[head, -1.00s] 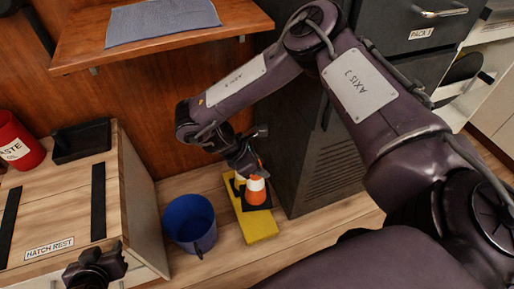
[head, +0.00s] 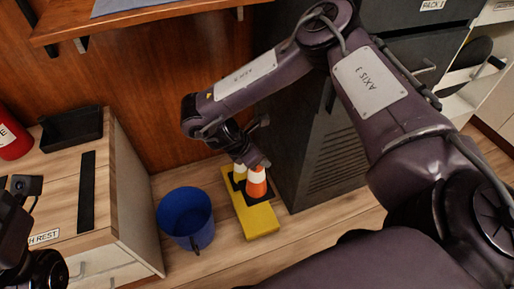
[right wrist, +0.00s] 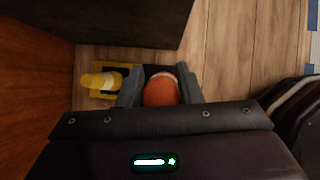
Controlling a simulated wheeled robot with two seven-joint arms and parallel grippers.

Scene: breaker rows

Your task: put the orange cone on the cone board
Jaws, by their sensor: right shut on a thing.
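The orange cone (head: 256,186), with a white band and a black base, stands upright at the yellow cone board (head: 262,223) on the floor. I cannot tell whether its base touches the board. My right gripper (head: 254,163) reaches down over it and is shut on its upper part. In the right wrist view the orange cone (right wrist: 161,91) sits between both fingers. A yellow cone (head: 239,173) stands on the board just behind it; it also shows in the right wrist view (right wrist: 101,80). My left gripper (head: 38,268) is partly cut off at the lower left, its jaws unclear.
A blue bucket (head: 186,220) stands on the floor left of the board. A dark cabinet (head: 318,170) rises close on the right. A wooden shelf (head: 150,25) juts out above. A wooden counter (head: 62,170) at the left holds a black tray (head: 72,126).

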